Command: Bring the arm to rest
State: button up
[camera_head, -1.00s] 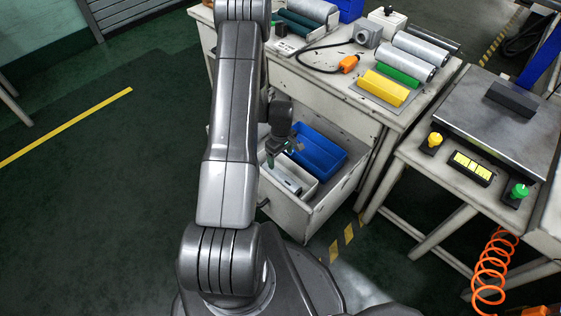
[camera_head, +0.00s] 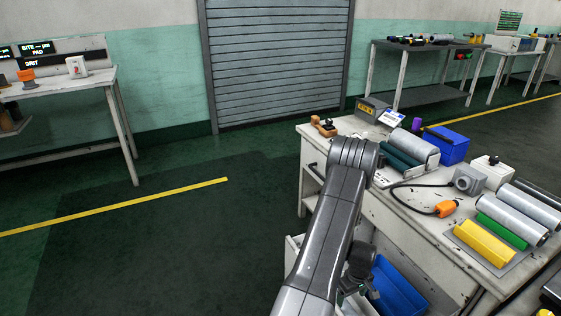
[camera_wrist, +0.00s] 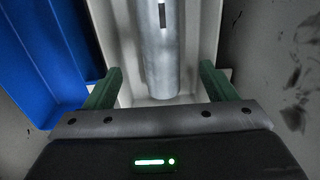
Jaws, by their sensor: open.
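My arm (camera_head: 330,235) reaches over the workbench's open drawer in the head view, with its lower part cut off by the picture's bottom edge. In the wrist view my gripper (camera_wrist: 160,80) is open, its two green fingers apart. A grey cylinder (camera_wrist: 158,60) lies in a white tray (camera_wrist: 103,30) ahead of and between the fingers. I cannot tell whether the fingers touch the tray. The gripper's tips are hard to make out in the head view.
A blue bin (camera_wrist: 35,65) is beside the white tray; it also shows in the head view (camera_head: 400,290). The workbench (camera_head: 400,235) carries rollers, a yellow block (camera_head: 484,243) and a cable with an orange end (camera_head: 446,208). Open floor (camera_head: 170,250) lies to the left.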

aim_at(348, 308)
notch_tip(348, 308, down, 9)
jog(key=shift+a+f+b, duration=0.1)
jog(key=shift+a+b, duration=0.05)
jog(key=shift+b, duration=0.9)
notch_tip(348, 308, up, 3)
jog(key=shift+f+p, duration=0.15)
jog(key=shift+p, duration=1)
jog(key=shift+r+p, duration=0.35)
jog(key=shift+r, duration=0.4)
